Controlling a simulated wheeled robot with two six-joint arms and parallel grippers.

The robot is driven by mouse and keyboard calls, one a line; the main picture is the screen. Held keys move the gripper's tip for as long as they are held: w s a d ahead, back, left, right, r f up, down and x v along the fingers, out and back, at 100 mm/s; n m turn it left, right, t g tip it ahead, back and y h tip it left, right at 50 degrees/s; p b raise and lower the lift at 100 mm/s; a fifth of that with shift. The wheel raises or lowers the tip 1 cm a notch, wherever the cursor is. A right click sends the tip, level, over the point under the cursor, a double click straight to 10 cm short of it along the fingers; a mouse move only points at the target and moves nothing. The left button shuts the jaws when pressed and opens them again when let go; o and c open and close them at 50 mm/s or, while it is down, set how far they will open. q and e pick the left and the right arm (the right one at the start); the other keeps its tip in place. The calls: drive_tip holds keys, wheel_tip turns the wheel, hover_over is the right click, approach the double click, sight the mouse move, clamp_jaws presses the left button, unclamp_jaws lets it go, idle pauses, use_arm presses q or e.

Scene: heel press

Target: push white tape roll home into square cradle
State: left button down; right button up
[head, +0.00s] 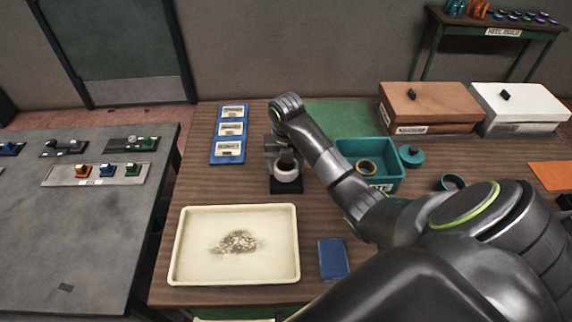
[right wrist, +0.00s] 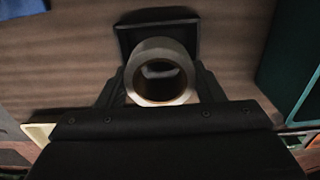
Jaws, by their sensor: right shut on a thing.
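The white tape roll (head: 289,177) is at the black square cradle (head: 286,188) on the brown table, behind the cream tray. My right gripper (head: 285,163) comes down over it from above. In the right wrist view the roll (right wrist: 160,98) shows as a pale ring between my two dark fingers, which are shut on it. The black cradle (right wrist: 157,30) shows behind the roll, its lower part hidden by the roll and fingers. I cannot tell how deep the roll sits in the cradle. My left gripper is not in view.
A cream tray (head: 178,262) with a grey heap lies in front, with a blue block (head: 333,259) beside it. A blue card rack (head: 227,153) stands left of the cradle. A teal bin (head: 392,178) stands to the right, with boxes (head: 430,103) behind it.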

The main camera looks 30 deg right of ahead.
drive_tip(key=shift+f+b, duration=0.7)
drive_tip(key=shift+f, duration=0.1)
